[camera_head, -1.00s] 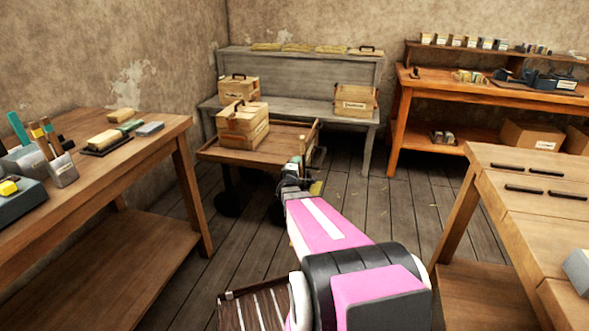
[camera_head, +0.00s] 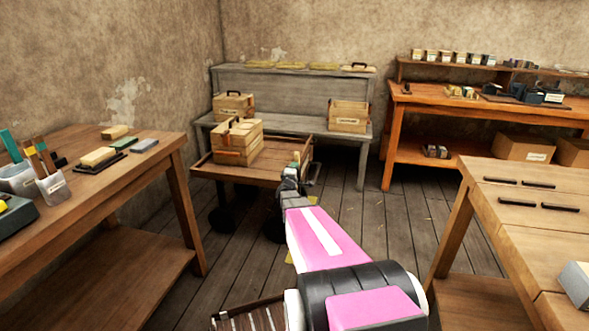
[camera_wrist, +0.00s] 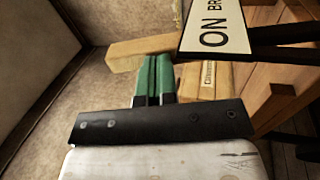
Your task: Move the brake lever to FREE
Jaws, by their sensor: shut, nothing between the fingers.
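My gripper (camera_head: 292,178) is at the right edge of the wooden cart (camera_head: 205,166) in the head view. In the wrist view its green fingers (camera_wrist: 153,76) are together and empty. A white plate with black lettering "ON BR…" (camera_wrist: 215,27) is close by at the upper right, cut off by the frame. A pale wooden piece (camera_wrist: 125,53) lies beyond the fingertips; I cannot tell if it is the brake lever. In the head view a small upright tan and green piece (camera_head: 296,158) shows just above the gripper. The brake lever is not clearly seen.
A wooden crate (camera_head: 237,142) stands on the cart. A grey bench (camera_head: 290,122) with two crates is behind it. Workbenches stand at left (camera_head: 160,148), back right (camera_head: 430,96) and front right (camera_head: 510,225). Open plank floor lies between cart and front right bench.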

